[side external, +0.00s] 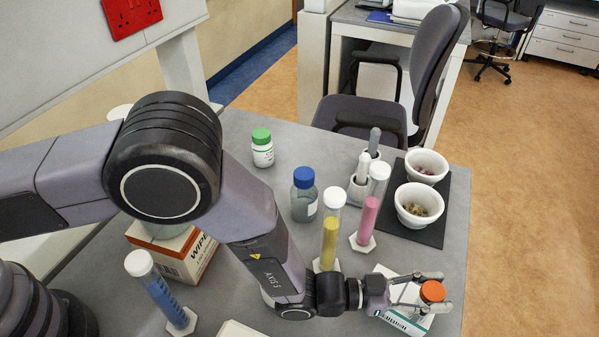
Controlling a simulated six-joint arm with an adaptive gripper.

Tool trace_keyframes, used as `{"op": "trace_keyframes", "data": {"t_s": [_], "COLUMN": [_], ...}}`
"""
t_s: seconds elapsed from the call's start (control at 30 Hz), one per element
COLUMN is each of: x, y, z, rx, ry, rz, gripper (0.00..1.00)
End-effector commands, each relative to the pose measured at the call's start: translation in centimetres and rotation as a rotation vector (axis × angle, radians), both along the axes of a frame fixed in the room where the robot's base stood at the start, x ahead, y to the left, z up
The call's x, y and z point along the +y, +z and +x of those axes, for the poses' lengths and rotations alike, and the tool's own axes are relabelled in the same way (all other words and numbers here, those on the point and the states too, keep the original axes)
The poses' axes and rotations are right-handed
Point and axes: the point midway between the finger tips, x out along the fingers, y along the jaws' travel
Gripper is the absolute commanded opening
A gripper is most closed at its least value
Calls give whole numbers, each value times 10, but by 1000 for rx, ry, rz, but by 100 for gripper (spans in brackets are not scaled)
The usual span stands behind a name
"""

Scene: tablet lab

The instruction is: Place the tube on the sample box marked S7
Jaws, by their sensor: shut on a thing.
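My gripper (425,292) is at the lower right, its fingers shut on a tube with an orange cap (433,291). I see little more than the cap; the tube's body is mostly hidden. A white box with a teal side and a barcode (402,319) lies beneath the gripper, partly covered by it. I cannot read an S7 marking on it. The tube is over or close to the box's right part; I cannot tell whether it touches. Other tubes stand upright in white bases: yellow (330,240), pink (368,218) and blue (160,293).
A blue-capped bottle (304,205) and a green-capped jar (262,150) stand behind my arm. Two white bowls (420,207) sit on a dark mat (437,232) at the right. A wipes box (190,262) is at the left. The table's right edge is near my gripper.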

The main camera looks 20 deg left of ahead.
Motion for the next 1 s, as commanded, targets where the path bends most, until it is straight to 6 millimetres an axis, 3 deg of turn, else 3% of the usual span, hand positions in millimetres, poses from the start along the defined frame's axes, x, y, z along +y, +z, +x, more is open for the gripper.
{"op": "trace_keyframes", "data": {"t_s": [0.1, 0.13, 0.3, 0.67, 0.97, 1.0], "x": [0, 0, 0, 0, 48, 47], "y": [-4, -3, -3, 1, 0, 12], "z": [0, 0, 0, 0, -20, -19], "rx": [0, 0, 0, 0, 3, -1], "ry": [0, 0, 0, 0, 0, 0], "rz": [0, 0, 0, -1, 4, -3], "gripper": [6, 39, 61, 62, 62, 62]}}
